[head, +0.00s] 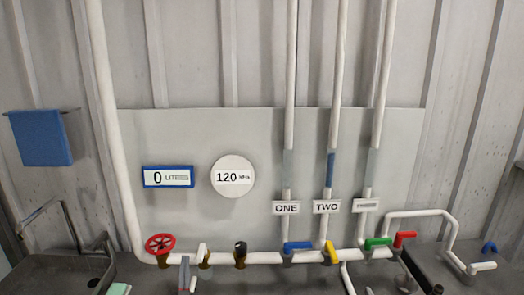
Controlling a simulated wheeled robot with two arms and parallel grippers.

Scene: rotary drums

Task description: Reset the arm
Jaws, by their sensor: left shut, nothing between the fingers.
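My left gripper (184,274) shows at the bottom edge, left of centre, as a narrow grey upright shape. It is shut and empty, below the pipe and apart from the panel above. It is between the red handwheel (160,244) and the white valve handle (202,250); I cannot tell whether it touches anything. My right gripper is not in view.
A white pipe (265,258) carries black (240,248), blue (298,246), yellow (331,252), green (378,242) and red (405,238) valve handles. Above are a "0" litre display (167,177) and a 120 kPa gauge (233,176). A dark basin (60,268) stands left.

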